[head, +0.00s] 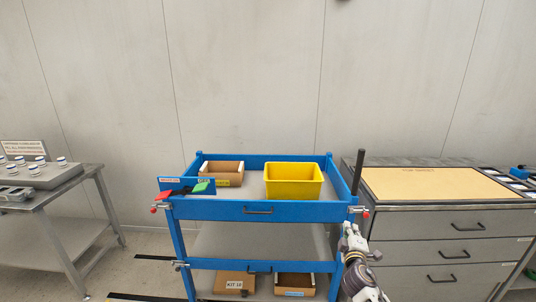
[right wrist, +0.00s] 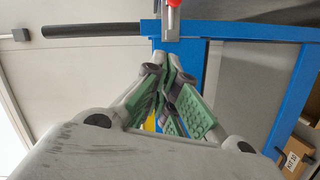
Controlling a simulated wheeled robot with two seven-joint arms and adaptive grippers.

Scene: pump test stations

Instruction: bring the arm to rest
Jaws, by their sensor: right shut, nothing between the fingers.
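My right arm (head: 362,284) comes up from the bottom of the head view, right of the blue cart (head: 262,212). My right gripper (head: 351,230) is beside the cart's front right corner post, pointing up. In the right wrist view the right gripper (right wrist: 168,72) has its green-padded fingers closed together and empty. Blue cart framing (right wrist: 188,62) shows just beyond the fingertips there; I cannot tell whether they touch it. My left gripper is not in view.
A yellow bin (head: 293,188) and a cardboard box (head: 222,178) stand on the cart top. Boxes (head: 234,283) sit on its bottom shelf. A drawer cabinet (head: 440,232) stands close on the right. A grey table (head: 72,190) is at the left, with open floor before the cart.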

